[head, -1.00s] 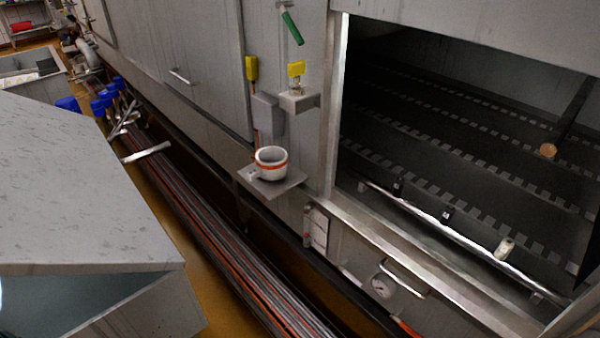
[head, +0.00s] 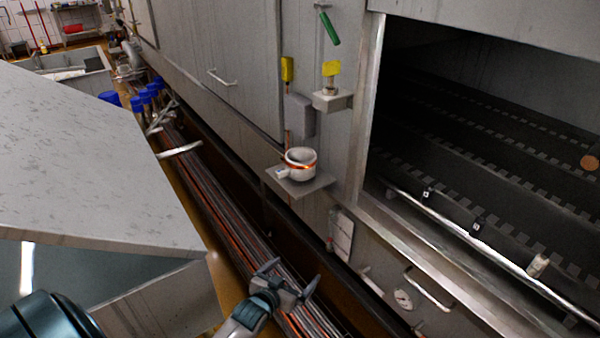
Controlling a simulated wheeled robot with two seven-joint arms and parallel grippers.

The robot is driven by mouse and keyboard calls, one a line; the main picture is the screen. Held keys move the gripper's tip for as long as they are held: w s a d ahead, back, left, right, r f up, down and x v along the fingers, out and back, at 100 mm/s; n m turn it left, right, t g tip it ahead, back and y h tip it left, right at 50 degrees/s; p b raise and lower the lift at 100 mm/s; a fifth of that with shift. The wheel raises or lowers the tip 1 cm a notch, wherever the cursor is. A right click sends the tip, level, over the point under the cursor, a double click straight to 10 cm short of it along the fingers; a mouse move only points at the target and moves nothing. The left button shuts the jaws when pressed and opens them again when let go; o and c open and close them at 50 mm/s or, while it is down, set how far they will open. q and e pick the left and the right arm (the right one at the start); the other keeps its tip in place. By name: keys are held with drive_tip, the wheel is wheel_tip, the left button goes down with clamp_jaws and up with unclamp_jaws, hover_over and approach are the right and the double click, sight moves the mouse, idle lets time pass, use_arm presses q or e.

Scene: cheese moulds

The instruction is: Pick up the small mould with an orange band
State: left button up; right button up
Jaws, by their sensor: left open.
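The small white mould with an orange band (head: 301,168) stands upright on a small grey shelf (head: 312,187) fixed to the metal wall. A small pale piece sticks out at its left side. My left gripper (head: 291,278) is in the lower middle of the head view, open and empty. It is below the mould in the picture and apart from it, in front of the pipes. My right gripper does not show.
A grey worktop (head: 90,165) with a sharp corner fills the left. Several pipes (head: 215,205) run along the wall's foot. A small bracket with a yellow-topped item (head: 332,69) is above the mould. A dark opening with a metal sill (head: 440,250) is at the right.

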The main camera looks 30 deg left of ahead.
use_arm(q)
drive_tip(key=w+a+r+t+y+b, duration=0.1)
drive_tip(key=w+a+r, duration=0.15)
drive_tip(key=r, duration=0.45)
drive_tip(key=w+a+r+t, duration=0.1)
drive_tip(key=w+a+r, duration=0.15)
drive_tip(key=r, duration=0.45)
drive_tip(key=n+t+y, duration=0.1)
drive_tip(key=t, duration=0.1)
approach(294, 169)
drive_tip(key=s, duration=0.3)
drive_tip(key=shift+w+d+b, duration=0.2)
drive_tip(key=shift+b, duration=0.15)
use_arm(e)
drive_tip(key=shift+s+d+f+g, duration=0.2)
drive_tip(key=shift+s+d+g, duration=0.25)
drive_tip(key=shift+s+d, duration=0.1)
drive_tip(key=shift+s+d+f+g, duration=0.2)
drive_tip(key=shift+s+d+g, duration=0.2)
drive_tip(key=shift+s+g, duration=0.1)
